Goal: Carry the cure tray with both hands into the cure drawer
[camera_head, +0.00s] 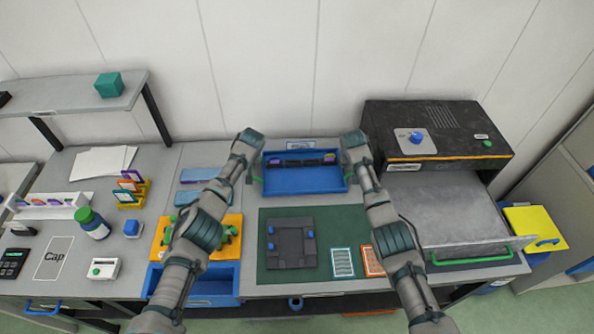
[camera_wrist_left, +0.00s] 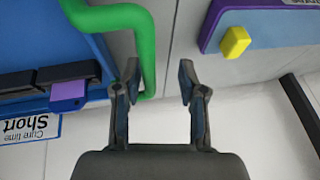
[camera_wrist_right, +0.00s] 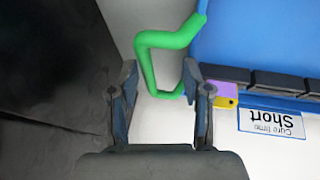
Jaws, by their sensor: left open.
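The blue cure tray (camera_head: 302,182) sits at the back middle of the bench, with a row of dark pieces in it and green side handles. My left gripper (camera_wrist_left: 158,80) is open close to the tray's left green handle (camera_wrist_left: 138,30). My right gripper (camera_wrist_right: 160,80) is open, with the right green handle (camera_wrist_right: 160,45) showing between and beyond its fingers. Neither is visibly clamped on a handle; my arms partly hide both in the head view. The cure drawer (camera_head: 445,215) is a grey surface pulled out of the black machine (camera_head: 440,125) at the right, with a green front handle (camera_head: 470,260).
A "Cure time Short" label (camera_wrist_right: 270,120) lies behind the tray. A green mat (camera_head: 350,255) with a dark fixture (camera_head: 292,240) lies in front. An orange tray (camera_head: 230,245) and blue bin (camera_head: 215,290) stand left. The drawer top looks clear.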

